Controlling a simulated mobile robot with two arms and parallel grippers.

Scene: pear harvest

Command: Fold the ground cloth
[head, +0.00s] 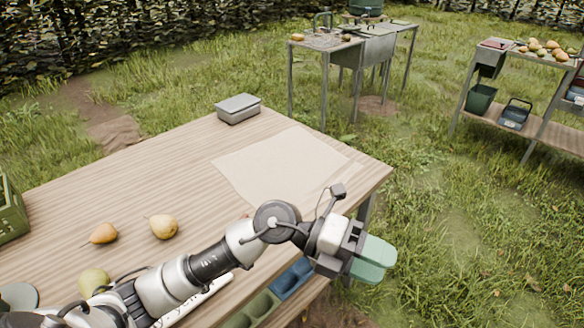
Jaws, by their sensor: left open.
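The ground cloth (275,165) is a thin beige sheet lying flat on the wooden table, near its far right corner. Its near edge is partly hidden behind my left arm. My left gripper (373,260) has pale green fingers and hangs past the table's right edge, apart from the cloth and below it in the picture. It is empty and open, though the fingers overlap from this angle. My right gripper is not in view.
A grey box (238,108) stands at the table's back edge, beside the cloth. Pears (163,227) lie at the left near my arm. A green crate (10,212) is at the left edge. Blue and green bins (291,279) sit at the front. A sink stand (362,50) and shelf stand beyond.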

